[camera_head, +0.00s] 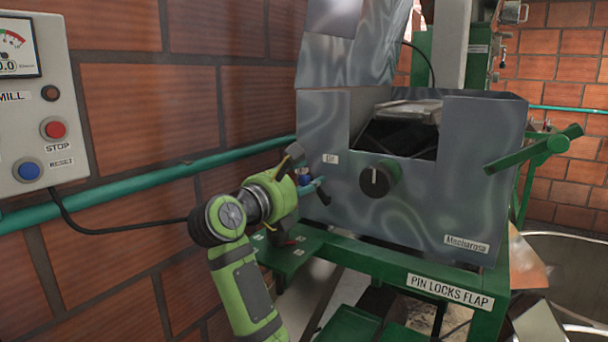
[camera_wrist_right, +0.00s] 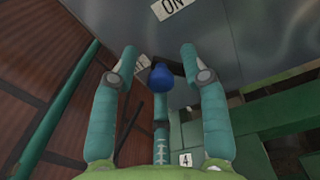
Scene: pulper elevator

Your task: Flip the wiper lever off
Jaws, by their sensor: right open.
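The wiper lever's blue knob (camera_wrist_right: 160,84) shows in the right wrist view, on a dark stem close to the grey metal housing. It also shows small in the head view (camera_head: 305,177), at the housing's left side. My right gripper (camera_wrist_right: 158,52) is open, with its two teal fingers on either side of the knob and visible gaps between. In the head view the same gripper (camera_head: 304,172) is at the housing's left edge and partly hides the lever. My left gripper is not in view.
The metal housing (camera_head: 470,150) carries a black dial (camera_head: 379,178) right of the lever. A green frame (camera_head: 450,292) lies below it. A teal pipe (camera_head: 120,187) runs along the brick wall at left, under a control box (camera_head: 40,120) with buttons.

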